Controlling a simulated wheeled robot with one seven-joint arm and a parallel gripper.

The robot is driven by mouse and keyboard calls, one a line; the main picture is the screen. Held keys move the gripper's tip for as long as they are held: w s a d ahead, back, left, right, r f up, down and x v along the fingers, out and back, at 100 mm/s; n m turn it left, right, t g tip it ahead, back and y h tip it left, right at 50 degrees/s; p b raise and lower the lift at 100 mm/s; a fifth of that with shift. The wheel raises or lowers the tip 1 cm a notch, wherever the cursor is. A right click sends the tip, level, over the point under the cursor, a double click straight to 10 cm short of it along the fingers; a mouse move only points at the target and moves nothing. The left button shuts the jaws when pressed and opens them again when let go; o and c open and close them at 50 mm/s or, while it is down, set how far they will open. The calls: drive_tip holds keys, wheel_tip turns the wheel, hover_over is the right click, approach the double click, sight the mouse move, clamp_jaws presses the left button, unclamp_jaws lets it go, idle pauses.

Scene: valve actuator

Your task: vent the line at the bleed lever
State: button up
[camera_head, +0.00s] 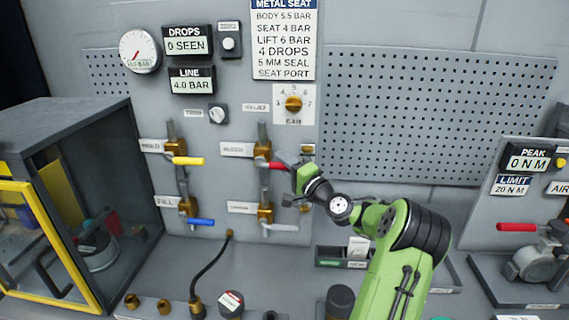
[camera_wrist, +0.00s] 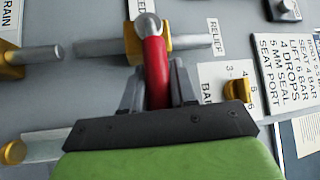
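The bleed lever (camera_head: 274,165) is a red handle on a brass valve on the middle pipe of the panel. It sticks out to the right, across the vertical pipe. In the wrist view the red lever (camera_wrist: 155,68) runs from a round silver knob down between my two grey fingers. My gripper (camera_wrist: 158,88) is closed around the handle, with a finger close against each side. In the head view my gripper (camera_head: 293,178) is at the lever's right end and hides part of it. The line display (camera_head: 193,79) reads 4.0 BAR.
A yellow lever (camera_head: 187,161) and a blue lever (camera_head: 200,221) are on the left pipe. A grey lever (camera_head: 283,227) is below the red one. The brass selector knob (camera_head: 293,104) is just above. A yellow-framed cabinet (camera_head: 60,135) stands at left.

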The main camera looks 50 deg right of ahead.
clamp_jaws()
